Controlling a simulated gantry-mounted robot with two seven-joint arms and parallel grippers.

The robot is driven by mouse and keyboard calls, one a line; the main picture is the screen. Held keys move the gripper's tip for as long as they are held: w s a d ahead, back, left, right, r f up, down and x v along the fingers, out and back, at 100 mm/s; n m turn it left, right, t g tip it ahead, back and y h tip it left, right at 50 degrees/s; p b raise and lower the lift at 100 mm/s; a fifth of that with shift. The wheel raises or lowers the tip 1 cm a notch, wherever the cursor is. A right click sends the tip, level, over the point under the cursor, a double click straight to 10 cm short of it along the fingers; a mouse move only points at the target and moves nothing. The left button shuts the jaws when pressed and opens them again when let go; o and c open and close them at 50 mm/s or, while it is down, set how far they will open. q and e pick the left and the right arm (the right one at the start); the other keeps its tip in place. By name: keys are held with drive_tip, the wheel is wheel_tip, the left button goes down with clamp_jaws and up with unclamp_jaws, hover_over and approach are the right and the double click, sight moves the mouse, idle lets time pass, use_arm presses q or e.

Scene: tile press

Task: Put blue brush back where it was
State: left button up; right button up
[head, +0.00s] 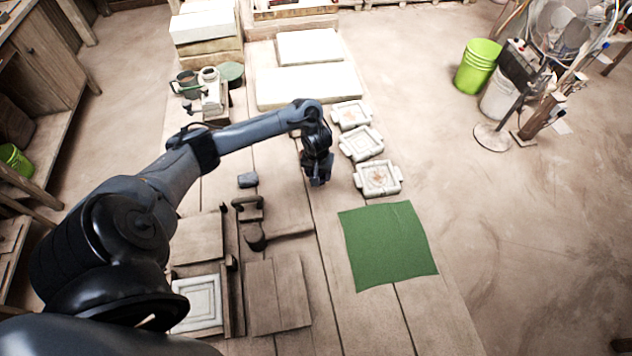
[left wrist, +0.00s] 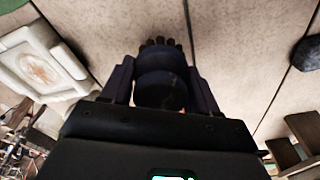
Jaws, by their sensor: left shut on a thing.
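My left gripper (head: 317,180) is above the wooden table, just left of the row of pale square moulds. In the left wrist view its fingers (left wrist: 161,72) are shut on a dark rounded thing, the blue brush (left wrist: 160,90). Short dark tufts show at its far end, and its blue colour is hard to make out. In the head view the brush is mostly hidden by the gripper. My right gripper is in neither view.
Pale moulds (head: 378,178) stand right of the gripper, one close by in the wrist view (left wrist: 38,65). A green cloth (head: 387,244) lies in front. A dark lump (head: 248,180), wooden tools (head: 256,236) and boards lie left. The table between is bare.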

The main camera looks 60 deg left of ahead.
use_arm(q)
drive_tip(key=shift+s+a+f, duration=0.25)
drive_tip(key=shift+a, duration=0.1)
wheel_tip(320, 180, down, 4)
drive_tip(key=shift+f+b, duration=0.1)
drive_tip(key=shift+b, duration=0.9)
drive_tip(key=o, duration=0.9)
